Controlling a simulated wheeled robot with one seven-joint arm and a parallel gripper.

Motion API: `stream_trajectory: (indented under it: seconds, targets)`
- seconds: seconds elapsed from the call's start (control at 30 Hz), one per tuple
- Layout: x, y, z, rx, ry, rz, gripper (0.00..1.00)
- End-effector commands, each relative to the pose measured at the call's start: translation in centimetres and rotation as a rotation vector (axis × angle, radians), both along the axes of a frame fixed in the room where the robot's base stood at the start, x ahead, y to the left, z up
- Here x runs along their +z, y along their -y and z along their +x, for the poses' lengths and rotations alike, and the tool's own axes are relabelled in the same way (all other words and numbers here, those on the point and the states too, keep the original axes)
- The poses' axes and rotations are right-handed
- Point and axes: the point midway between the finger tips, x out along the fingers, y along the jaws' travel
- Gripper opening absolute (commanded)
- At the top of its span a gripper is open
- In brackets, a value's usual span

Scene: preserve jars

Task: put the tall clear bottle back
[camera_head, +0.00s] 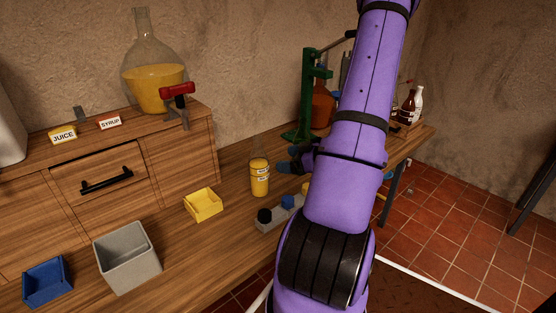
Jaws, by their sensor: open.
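A tall clear bottle (259,178) with yellow contents and small labels stands upright on the wooden bench, near the middle of the view. My gripper (291,159) shows partly from behind my purple arm, to the right of the bottle and a little higher in the picture. Its dark fingers point left and are apart, with nothing seen between them. A gap shows between the fingers and the bottle. My arm hides the rest of the gripper and part of the bench.
A big flask (154,88) with a red-handled tap (178,90) stands on the cabinet (100,150). A yellow tray (203,205), grey bin (127,257), blue tray (47,282) and grey rack (270,222) are on the bench. A green stand (305,100) and bottles (417,104) are behind.

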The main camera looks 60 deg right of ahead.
Motion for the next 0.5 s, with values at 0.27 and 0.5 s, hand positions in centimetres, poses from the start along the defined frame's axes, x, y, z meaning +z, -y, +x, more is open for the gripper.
stream_trajectory:
  seconds: [0.27, 0.5]
  targets:
    - [1.7, 0.1, 2.0, -0.018, -0.098, -0.108, 0.93]
    - [6.4, -0.6, 6.6, -0.117, -0.291, -0.327, 0.93]
